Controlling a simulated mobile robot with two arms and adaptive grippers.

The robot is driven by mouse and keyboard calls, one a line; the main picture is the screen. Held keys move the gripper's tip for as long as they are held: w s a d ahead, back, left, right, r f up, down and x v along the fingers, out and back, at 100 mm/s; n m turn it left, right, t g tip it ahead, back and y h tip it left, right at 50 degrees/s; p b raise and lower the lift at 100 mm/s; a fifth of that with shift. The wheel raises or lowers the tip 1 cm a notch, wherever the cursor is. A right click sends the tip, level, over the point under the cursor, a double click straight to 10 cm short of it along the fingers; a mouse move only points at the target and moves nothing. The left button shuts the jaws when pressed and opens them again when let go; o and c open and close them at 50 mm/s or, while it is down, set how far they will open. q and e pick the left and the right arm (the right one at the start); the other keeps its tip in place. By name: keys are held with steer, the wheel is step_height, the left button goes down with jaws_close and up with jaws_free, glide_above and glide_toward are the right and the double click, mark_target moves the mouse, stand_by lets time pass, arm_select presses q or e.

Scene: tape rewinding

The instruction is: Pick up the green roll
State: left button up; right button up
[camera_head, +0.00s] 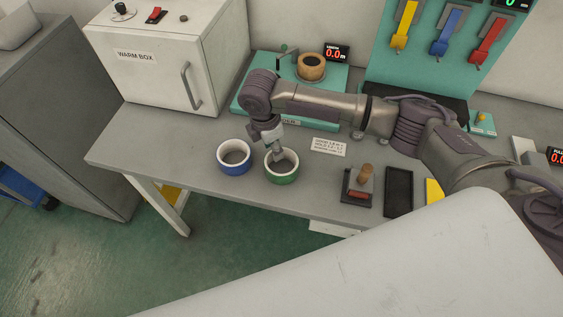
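The green roll (284,176) is a short ring with a white inside, lying flat near the table's front edge. My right gripper (277,157) points down at the back left part of its rim, with the fingertips at or just inside the ring. The fingers are small and partly hidden, so I cannot tell whether they grip the wall. My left gripper is not in view.
A blue roll (234,168) lies close left of the green one. A white warm box (150,75) stands back left. A teal winder base (325,86) is behind my arm. A stamp (360,183), a black tray (399,190) and a label card (328,147) lie right.

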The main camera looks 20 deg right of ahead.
steer(key=shift+w+d+f, duration=0.1)
steer(key=shift+d+f, duration=0.05)
steer(key=shift+f, duration=1.2)
jaws_close()
steer(key=shift+r, duration=0.15)
